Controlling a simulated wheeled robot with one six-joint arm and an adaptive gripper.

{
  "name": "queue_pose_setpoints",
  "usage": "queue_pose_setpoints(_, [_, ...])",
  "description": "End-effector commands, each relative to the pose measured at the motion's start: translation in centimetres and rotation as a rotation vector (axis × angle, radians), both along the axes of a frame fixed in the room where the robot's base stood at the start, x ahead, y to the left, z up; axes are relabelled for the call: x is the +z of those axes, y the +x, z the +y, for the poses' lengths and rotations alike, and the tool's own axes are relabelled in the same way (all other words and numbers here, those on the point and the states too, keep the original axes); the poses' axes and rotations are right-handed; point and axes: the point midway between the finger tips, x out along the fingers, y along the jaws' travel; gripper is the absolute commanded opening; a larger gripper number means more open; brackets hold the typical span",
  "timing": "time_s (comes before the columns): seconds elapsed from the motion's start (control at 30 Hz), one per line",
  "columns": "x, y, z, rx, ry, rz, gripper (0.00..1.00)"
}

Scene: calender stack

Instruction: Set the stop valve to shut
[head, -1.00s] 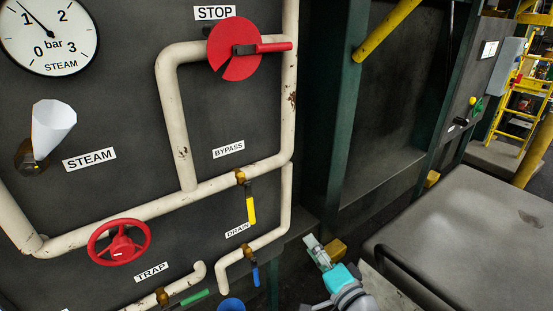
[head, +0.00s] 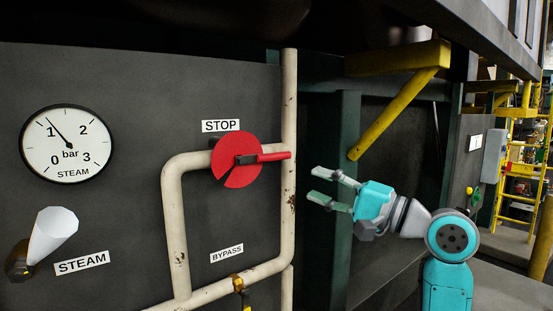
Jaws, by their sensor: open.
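The stop valve (head: 238,174) is a red disc with a dark notch at its lower left, under the STOP label (head: 221,126). My gripper (head: 318,184) is open and empty. In the picture it is right of and a little below the handle's end, apart from it, with its fingers pointing left towards the pipe. Nothing hides the handle.
Cream pipes (head: 290,110) run beside and below the valve. A steam gauge (head: 67,143) and a white cone-shaped part (head: 52,232) are at left. The bypass valve (head: 238,283) is below. A yellow brace (head: 392,115) slants above my gripper, and a dark green post (head: 345,130) stands behind it.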

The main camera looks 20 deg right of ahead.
Motion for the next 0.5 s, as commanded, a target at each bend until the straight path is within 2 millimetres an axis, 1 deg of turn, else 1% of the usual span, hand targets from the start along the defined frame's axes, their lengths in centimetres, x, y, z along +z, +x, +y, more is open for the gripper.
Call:
queue_pose_setpoints(0.03, [1.3,-0.3,0.0,0.013,-0.008,-0.002,0.42])
queue_pose_setpoints(0.1, [2.2,-0.7,0.0,0.029,-0.014,0.0,0.42])
queue_pose_setpoints(0.27, [3.2,-0.9,0.4,0.046,-0.02,0.006,0.42])
queue_pose_setpoints(0.37, [3.4,-0.2,1.0,0.049,-0.019,0.008,0.42])
queue_pose_setpoints(0.5, [3.7,1.3,2.4,0.05,-0.019,0.005,0.42])
